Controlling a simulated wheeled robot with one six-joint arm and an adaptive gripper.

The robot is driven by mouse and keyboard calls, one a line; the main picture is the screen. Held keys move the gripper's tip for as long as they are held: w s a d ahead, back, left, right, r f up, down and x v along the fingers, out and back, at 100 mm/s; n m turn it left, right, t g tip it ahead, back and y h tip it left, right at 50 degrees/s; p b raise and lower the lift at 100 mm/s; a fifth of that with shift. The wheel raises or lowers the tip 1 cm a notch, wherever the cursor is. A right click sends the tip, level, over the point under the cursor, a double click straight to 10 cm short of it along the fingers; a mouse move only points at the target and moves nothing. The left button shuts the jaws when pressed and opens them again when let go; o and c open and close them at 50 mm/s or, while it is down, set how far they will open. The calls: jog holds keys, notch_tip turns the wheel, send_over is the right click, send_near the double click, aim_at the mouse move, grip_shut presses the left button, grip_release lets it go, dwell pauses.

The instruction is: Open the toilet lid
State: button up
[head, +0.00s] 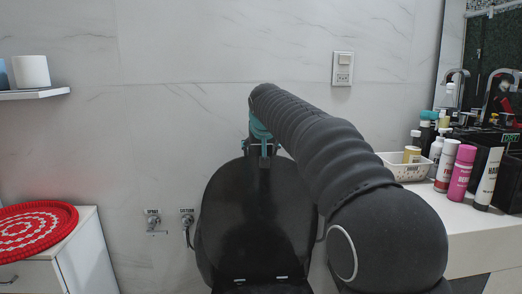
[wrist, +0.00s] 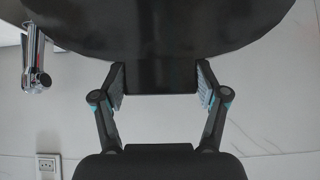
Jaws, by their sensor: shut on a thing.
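The black toilet lid (head: 258,220) stands raised in the head view, its hinge end low at the bottom of the picture. Its exact tilt is hard to tell. My gripper (head: 263,149) is at the lid's upper end, shut on a narrow black tab there. In the wrist view the lid (wrist: 160,25) fills the top, and the fingers of my gripper (wrist: 160,80) press on both sides of the tab. The bowl and seat are mostly out of view or hidden.
A counter (head: 466,232) with bottles and a white basket (head: 405,170) is at the right. A white cabinet (head: 84,262) with a red round mat (head: 38,230) is at the left. Wall valves (head: 187,220) are beside the lid. The wall behind is close.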

jog(key=shift+w+r, duration=0.1)
jog(key=o, duration=1.7)
jog(key=shift+w, duration=0.15)
jog(key=v, duration=1.2)
